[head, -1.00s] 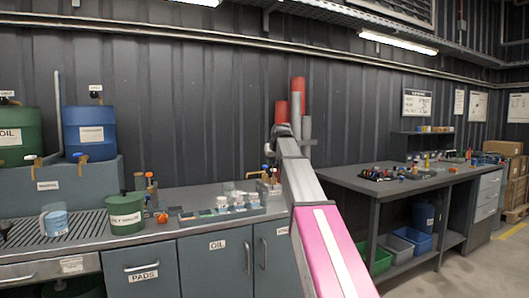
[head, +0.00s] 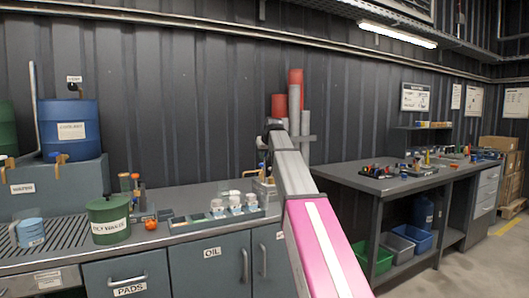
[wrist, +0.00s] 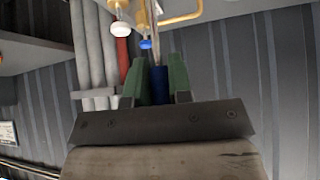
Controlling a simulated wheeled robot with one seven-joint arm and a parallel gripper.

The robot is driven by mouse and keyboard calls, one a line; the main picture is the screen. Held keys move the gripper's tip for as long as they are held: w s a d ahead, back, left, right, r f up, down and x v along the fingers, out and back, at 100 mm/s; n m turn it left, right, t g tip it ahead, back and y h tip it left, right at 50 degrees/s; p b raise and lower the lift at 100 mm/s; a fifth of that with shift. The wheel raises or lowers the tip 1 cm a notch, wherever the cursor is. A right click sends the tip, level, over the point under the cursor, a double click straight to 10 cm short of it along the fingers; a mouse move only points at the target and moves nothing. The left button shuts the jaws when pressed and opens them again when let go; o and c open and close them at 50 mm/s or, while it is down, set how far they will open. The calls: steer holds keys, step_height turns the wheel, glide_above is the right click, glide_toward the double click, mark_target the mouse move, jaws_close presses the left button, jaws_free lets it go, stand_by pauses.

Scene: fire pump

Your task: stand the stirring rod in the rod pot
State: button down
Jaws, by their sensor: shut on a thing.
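My gripper (wrist: 160,85) has green fingers, shut on the blue handle (wrist: 158,88) of a thin metal rod, which looks like the stirring rod (wrist: 155,25). The rod runs toward the top edge of the wrist view, where its end is cut off. In the head view my arm reaches over the grey bench, and its wrist and the fingers are mostly hidden behind the arm. I cannot tell for certain which container is the rod pot. A small dark holder (head: 140,202) with upright orange-topped items stands on the bench beside the green canister (head: 109,220).
A tray (head: 190,222) with several white-capped jars lies near the bench's front edge. A grey box (head: 266,188) stands beside my arm. White and blue knobs (wrist: 146,43) and a yellow pipe (wrist: 182,16) show close to the rod. Grey and red pipes (head: 295,85) rise along the wall.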

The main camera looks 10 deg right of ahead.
steer(key=shift+f, duration=4.8)
steer(key=c, duration=1)
jaws_free()
steer(key=shift+o, duration=0.2)
steer(key=v, duration=1)
steer(key=shift+s+r, duration=0.25)
steer(key=shift+r, duration=0.05)
